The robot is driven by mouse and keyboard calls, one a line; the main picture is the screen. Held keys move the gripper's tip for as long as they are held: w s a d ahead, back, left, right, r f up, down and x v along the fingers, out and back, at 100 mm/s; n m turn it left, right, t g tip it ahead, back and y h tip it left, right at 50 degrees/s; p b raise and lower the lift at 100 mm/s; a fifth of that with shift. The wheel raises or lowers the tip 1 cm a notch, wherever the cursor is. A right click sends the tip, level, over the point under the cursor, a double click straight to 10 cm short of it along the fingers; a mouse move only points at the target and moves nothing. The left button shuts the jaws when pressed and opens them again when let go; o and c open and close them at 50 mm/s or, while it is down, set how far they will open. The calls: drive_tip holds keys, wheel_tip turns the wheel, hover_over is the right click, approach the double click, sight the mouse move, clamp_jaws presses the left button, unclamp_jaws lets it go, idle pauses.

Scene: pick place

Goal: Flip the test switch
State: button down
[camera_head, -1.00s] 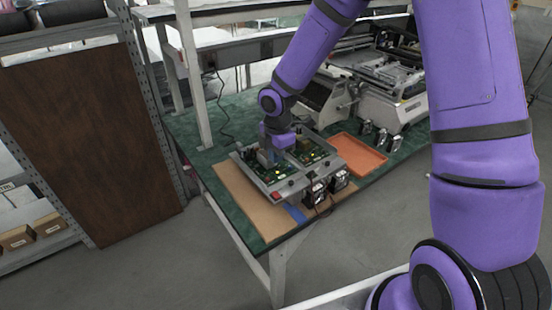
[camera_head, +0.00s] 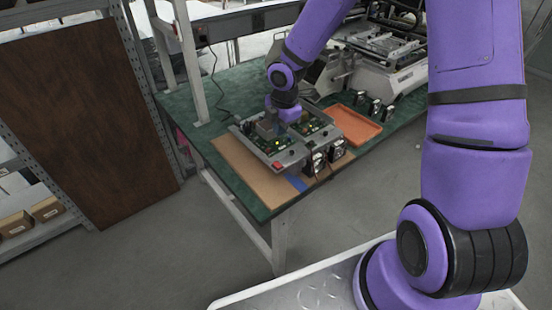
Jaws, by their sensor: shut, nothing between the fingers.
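A grey test fixture (camera_head: 290,156) with green circuit boards (camera_head: 265,140) in it stands on the green workbench. My gripper (camera_head: 270,134) points down over the fixture, at the boards. The gripper is shut with nothing held. Its fingertips are small here, and I cannot tell whether they touch the fixture. A red button (camera_head: 277,165) shows at the fixture's front left corner. The test switch is too small to pick out and may be hidden by my gripper.
An orange tray (camera_head: 353,125) lies right of the fixture. Small black devices (camera_head: 337,151) stand at its front right corner. A large grey machine (camera_head: 385,75) stands behind. A brown cardboard sheet (camera_head: 245,172) lies under the fixture's left side.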

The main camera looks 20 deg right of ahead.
sight(276, 163)
drive_tip(key=f, duration=0.4)
drive_tip(key=w+f, duration=0.1)
drive_tip(key=f, duration=0.8)
drive_tip(key=shift+w+a+f, duration=0.25)
drive_tip(key=shift+f, duration=0.05)
